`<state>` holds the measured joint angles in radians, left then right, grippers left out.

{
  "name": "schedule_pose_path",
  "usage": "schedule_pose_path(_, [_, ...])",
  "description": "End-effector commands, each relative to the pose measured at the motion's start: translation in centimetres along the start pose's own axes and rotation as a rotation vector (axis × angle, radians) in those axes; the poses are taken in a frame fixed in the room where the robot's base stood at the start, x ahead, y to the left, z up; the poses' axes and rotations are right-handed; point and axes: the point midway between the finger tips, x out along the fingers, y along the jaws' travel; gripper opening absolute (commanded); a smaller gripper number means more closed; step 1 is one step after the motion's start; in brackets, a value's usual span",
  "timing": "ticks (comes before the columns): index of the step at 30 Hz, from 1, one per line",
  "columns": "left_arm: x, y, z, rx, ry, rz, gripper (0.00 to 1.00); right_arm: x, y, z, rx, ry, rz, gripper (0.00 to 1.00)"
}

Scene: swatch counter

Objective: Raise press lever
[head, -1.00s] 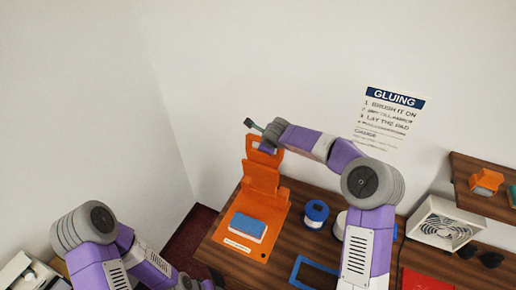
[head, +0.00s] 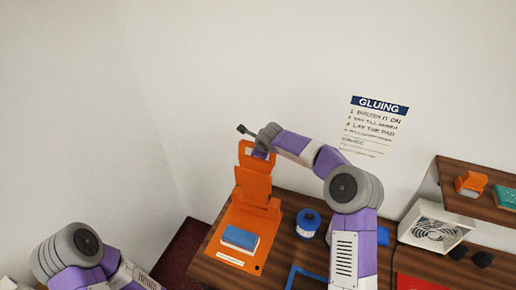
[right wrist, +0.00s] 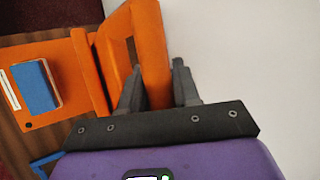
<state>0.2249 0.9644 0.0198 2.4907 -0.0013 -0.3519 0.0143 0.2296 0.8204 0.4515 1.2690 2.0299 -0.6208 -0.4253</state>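The orange press (head: 258,186) stands on the counter with its lever (head: 256,147) upright, ending in a looped handle at the top. A blue pad on a white block (head: 240,238) lies on its base plate. My right gripper (head: 250,138) is at the handle. In the right wrist view its two fingers (right wrist: 159,88) straddle the orange handle bar (right wrist: 150,45), one on each side; whether they press on it is unclear. The pad also shows there (right wrist: 35,87). My left arm is at the lower left, with its gripper out of frame.
A blue-topped round container (head: 308,223) and a blue frame (head: 305,274) lie right of the press. A white fan box (head: 434,229) and a wooden shelf (head: 480,200) are farther right. A wall with a gluing sign (head: 376,125) is behind.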

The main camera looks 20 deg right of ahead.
Motion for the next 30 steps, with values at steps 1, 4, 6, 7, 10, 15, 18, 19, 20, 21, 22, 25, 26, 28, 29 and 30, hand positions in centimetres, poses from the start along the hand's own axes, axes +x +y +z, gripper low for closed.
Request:
schedule_pose_path(1, [0.1,0.0,0.0,0.000,0.000,0.000,0.52,0.8,0.9,-0.9,0.002,0.021,0.022,0.37])
schedule_pose_path(4, [0.1,0.0,0.0,0.000,0.000,0.000,0.52,0.7,0.9,-0.8,0.001,0.020,0.022,0.52])
schedule_pose_path(6, [0.1,0.0,0.0,0.000,0.000,0.000,0.52,0.7,0.9,-0.8,0.001,0.020,0.022,0.52])
schedule_pose_path(7, [0.1,0.0,0.0,0.000,0.000,0.000,0.52,0.7,0.9,-0.8,0.001,0.019,0.022,0.52])
schedule_pose_path(10, [0.1,0.0,0.0,0.000,0.000,0.000,0.52,0.7,0.9,-0.7,0.000,0.019,0.022,0.52])
schedule_pose_path(15, [0.2,-0.1,0.0,0.000,0.000,0.000,0.52,-0.2,0.8,-0.7,0.000,0.017,0.019,0.52])
schedule_pose_path(18, [0.3,-0.1,0.0,0.000,0.000,0.000,0.52,-1.6,0.6,-0.6,0.000,0.015,0.014,0.52])
schedule_pose_path(19, [0.4,-0.1,0.0,0.000,0.000,0.000,0.52,-2.2,0.6,-0.6,0.000,0.014,0.013,0.52])
schedule_pose_path(20, [0.4,-0.1,0.0,0.000,0.000,0.000,0.52,-2.7,0.5,-0.6,0.001,0.014,0.011,0.52])
schedule_pose_path(21, [0.4,-0.2,0.0,0.000,0.000,0.000,0.52,-3.5,0.4,-0.6,0.001,0.013,0.010,0.52])
schedule_pose_path(22, [0.5,-0.2,0.0,0.000,0.000,0.000,0.52,-4.0,0.4,-0.5,0.002,0.012,0.009,0.52])
schedule_pose_path(25, [0.5,-0.2,0.0,0.000,0.000,0.000,0.52,-5.6,0.3,-0.5,0.002,0.011,0.007,0.52])
schedule_pose_path(26, [0.5,-0.2,0.0,0.000,0.000,0.000,0.52,-6.0,0.3,-0.4,0.002,0.010,0.007,0.52])
schedule_pose_path(28, [0.6,-0.2,0.0,0.000,0.000,0.000,0.52,-6.7,0.3,-0.4,0.002,0.009,0.006,0.52])
schedule_pose_path(29, [0.6,-0.2,0.0,0.000,0.000,0.000,0.52,-6.9,0.3,-0.4,0.002,0.009,0.006,0.52])
schedule_pose_path(30, [0.6,-0.2,0.0,0.000,0.000,0.000,0.52,-7.2,0.2,-0.4,0.002,0.009,0.005,0.52])
